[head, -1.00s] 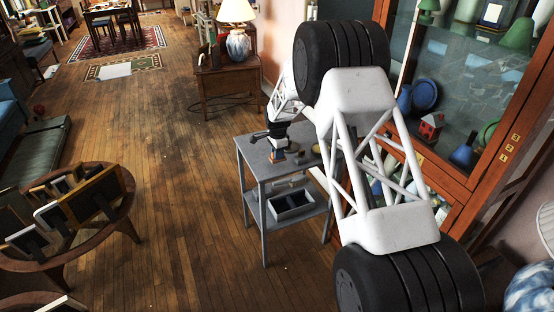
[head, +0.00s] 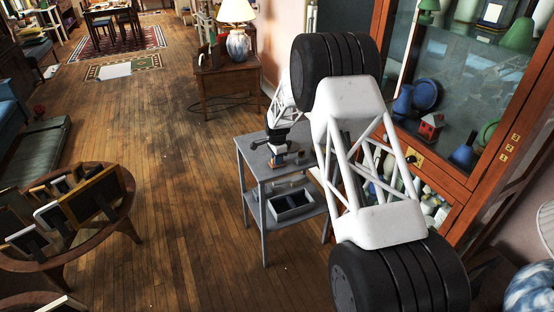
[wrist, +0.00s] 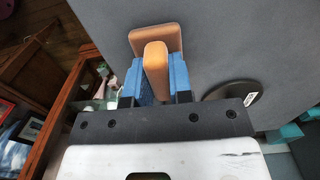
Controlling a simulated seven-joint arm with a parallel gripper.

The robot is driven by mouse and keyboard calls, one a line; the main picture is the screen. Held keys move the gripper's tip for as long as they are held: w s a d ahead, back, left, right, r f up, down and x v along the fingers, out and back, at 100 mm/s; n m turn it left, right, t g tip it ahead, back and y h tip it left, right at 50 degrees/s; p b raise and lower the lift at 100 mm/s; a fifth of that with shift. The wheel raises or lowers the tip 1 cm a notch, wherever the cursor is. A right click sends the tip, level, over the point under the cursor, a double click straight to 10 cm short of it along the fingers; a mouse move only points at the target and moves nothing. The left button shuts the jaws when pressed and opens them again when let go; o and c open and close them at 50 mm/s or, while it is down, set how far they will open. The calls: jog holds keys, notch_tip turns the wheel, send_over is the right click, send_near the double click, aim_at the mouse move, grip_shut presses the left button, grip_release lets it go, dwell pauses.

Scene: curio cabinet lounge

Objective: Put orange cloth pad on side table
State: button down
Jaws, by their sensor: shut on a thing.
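The orange cloth pad (wrist: 155,60) shows in the wrist view as a tan-orange piece with an upright part and a wider flat part behind it. My gripper (wrist: 157,80) is shut on the upright part between its blue finger pads. The grey side table (wrist: 220,45) fills much of the wrist view behind the pad. In the head view my gripper (head: 278,153) is over the top of the side table (head: 250,157), with a small orange spot of the pad at its tips. I cannot tell whether the pad touches the tabletop.
A round black disc (wrist: 232,93) lies on the tabletop beside my gripper. A dark grey bin (head: 291,204) stands on the table's lower shelf. The glass-fronted wooden cabinet (head: 470,160) is close on the right. Open floor lies left of the table.

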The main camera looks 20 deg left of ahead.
jog(key=c, duration=1)
grip_release()
notch_tip(320, 180, up, 12)
jog(key=shift+r, duration=0.1)
dwell(0.3)
jog(key=shift+d, duration=0.1)
